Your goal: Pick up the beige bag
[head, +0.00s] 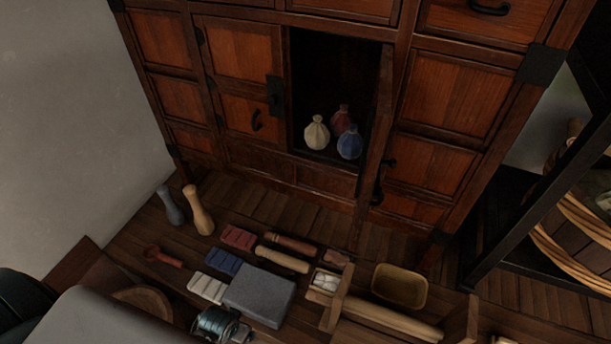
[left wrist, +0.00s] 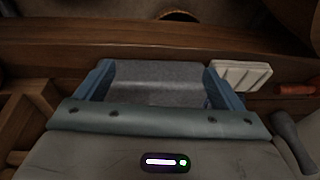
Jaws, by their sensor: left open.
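The beige bag (head: 317,133) is small and round with a tied neck. It stands upright in the open dark compartment of the wooden cabinet in the head view, at the left of a red bag (head: 342,119) and a blue bag (head: 350,143). My left gripper (left wrist: 158,75) shows in the left wrist view with its two blue fingers spread apart and no bag between them. It is over the floor items, with a grey block (left wrist: 158,92) in line with the gap. The bags are not in the left wrist view. My right gripper is in neither view.
The compartment's narrow door (head: 373,150) stands open at its right. On the plank floor in front lie the grey block (head: 260,294), colored bars (head: 238,237), wooden rollers (head: 282,260), a yellowish tray (head: 400,286) and two pestle-like pieces (head: 198,211). A dark rack (head: 500,228) stands at right.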

